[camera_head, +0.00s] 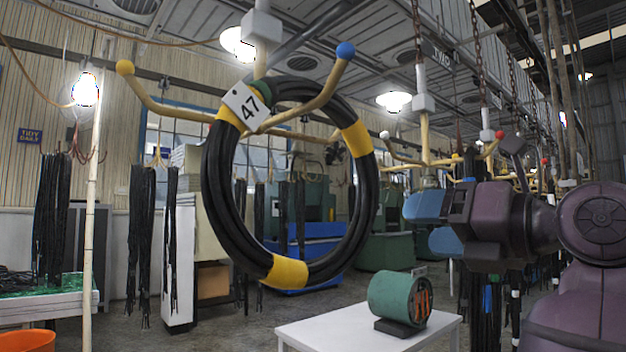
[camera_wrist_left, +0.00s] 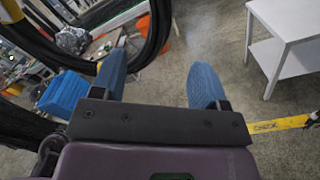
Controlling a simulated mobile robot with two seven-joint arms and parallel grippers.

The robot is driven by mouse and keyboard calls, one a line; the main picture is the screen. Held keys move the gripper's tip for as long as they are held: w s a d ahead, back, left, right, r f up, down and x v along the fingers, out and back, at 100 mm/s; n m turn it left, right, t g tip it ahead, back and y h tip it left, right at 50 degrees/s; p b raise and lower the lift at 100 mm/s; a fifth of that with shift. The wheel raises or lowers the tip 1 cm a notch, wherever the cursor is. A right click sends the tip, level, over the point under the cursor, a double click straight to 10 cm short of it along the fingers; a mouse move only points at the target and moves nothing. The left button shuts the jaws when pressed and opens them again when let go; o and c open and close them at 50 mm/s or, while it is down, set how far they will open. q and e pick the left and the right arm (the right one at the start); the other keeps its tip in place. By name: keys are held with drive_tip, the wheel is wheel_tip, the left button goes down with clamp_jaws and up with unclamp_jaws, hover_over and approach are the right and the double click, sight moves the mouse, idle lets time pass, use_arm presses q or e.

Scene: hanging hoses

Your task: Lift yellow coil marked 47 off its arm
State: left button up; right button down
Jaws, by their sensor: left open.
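The coil marked 47 (camera_head: 213,190) is a thick black hose ring with yellow bands and a green band near the top. Its white tag (camera_head: 246,106) reads 47. It hangs at a blue-tipped yellow arm (camera_head: 318,100) of an overhead hanger; the exact contact is hard to see. Black hose (camera_wrist_left: 158,35) also shows at the upper left of the left wrist view. My left gripper (camera_head: 435,222), with blue fingers, is to the right of the coil, apart from it. In the left wrist view it (camera_wrist_left: 158,85) is open, with only floor between the fingers. My right gripper is not in view.
A white table (camera_head: 350,322) holds a green roll (camera_head: 395,298) below and right of the coil. Another yellow-tipped hanger arm (camera_head: 150,95) reaches left. A further hanger (camera_head: 425,140) stands behind my gripper. Dark hoses (camera_head: 50,210) hang at left.

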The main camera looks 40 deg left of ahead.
sight(371, 223)
use_arm(q)
drive_tip(key=a, duration=0.4)
drive_tip(key=shift+w+a+f, duration=0.1)
drive_tip(key=shift+a, duration=0.05)
drive_tip(key=shift+w+a+b, duration=0.2)
drive_tip(key=shift+a+b, duration=0.1)
drive_tip(key=shift+a, duration=1.1)
drive_tip(key=shift+w+a+b, duration=0.15)
drive_tip(key=shift+a+b, duration=0.1)
drive_tip(key=shift+a, duration=1.45)
drive_tip(key=shift+a+r, duration=0.1)
drive_tip(key=shift+r, duration=0.1)
clamp_jaws()
